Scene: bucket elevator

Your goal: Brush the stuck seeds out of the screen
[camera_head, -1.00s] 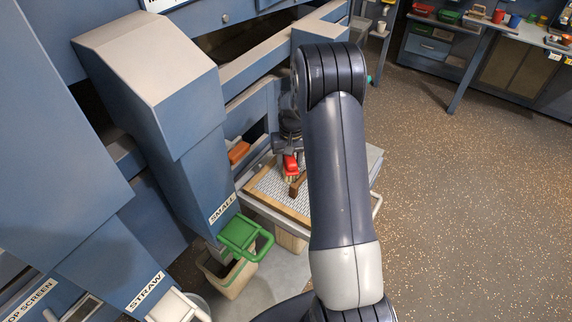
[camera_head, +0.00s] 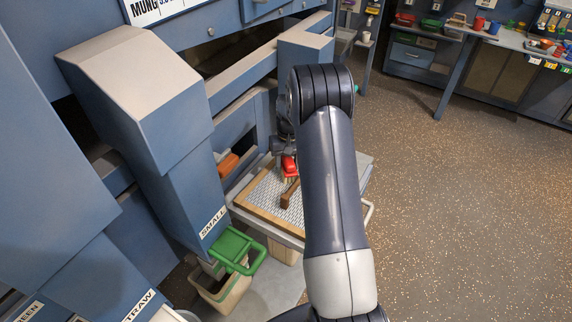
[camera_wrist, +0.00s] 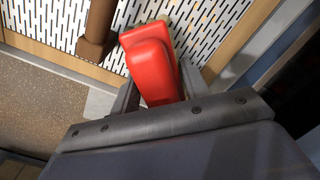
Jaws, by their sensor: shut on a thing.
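My gripper (camera_wrist: 158,88) is shut on a red-handled brush (camera_wrist: 150,62), with a finger on each side of the handle. The brush (camera_head: 289,165) also shows in the head view, over the back part of the screen. Its pale bristle end is mostly hidden, so I cannot tell whether it touches the mesh. The screen (camera_head: 256,196) is a slotted metal sheet in a wooden frame, lying on a pale bench. A brown wooden bar (camera_head: 291,193) stands on or lies across the screen, beside the brush. I cannot make out single seeds in the slots.
A green-handled gate or scoop (camera_head: 235,247) hangs above a cream bin (camera_head: 222,288) below the SMALL chute (camera_head: 190,190). An orange object (camera_head: 228,164) lies in the machine's opening behind the screen. Open speckled floor (camera_head: 450,210) lies to the right.

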